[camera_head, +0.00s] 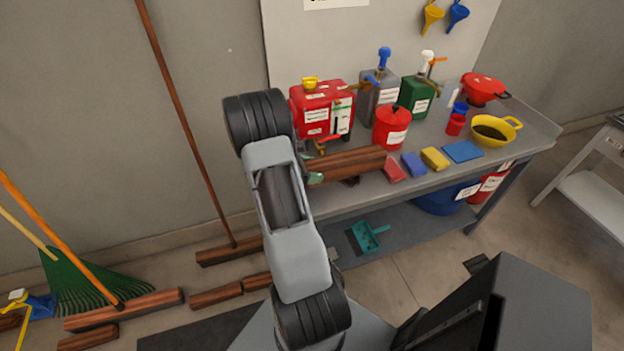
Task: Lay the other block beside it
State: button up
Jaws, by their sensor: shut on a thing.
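A long brown wooden block (348,163) shows over the front left edge of the grey workbench, lying roughly level and pointing right. My gripper (313,168) is at its left end, shut on it; my arm hides most of the jaws and that end. I cannot tell whether the block touches the bench top. A small dark brown piece shows just under the block; I cannot tell if it is a second block. More brown wooden blocks (215,294) lie on the floor to the left of my arm.
On the bench (541,134), a red can (316,112) and a red pot (391,128) stand behind the block. Red (394,168), blue (413,164) and yellow (435,158) sponge-like pieces lie right of it. A teal dustpan (366,237) is below.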

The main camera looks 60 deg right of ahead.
notch_tip(320, 180, down, 4)
jog(key=shift+d+r+b, duration=0.15)
jog(key=shift+r+b, duration=0.1)
jog(key=shift+b, duration=0.95)
jog(key=shift+c, duration=1.4)
jog(key=shift+f, duration=0.15)
grip_shut()
jog(key=o, duration=1.5)
grip_release()
jog(key=shift+c, duration=0.2)
jog(key=shift+o, duration=1)
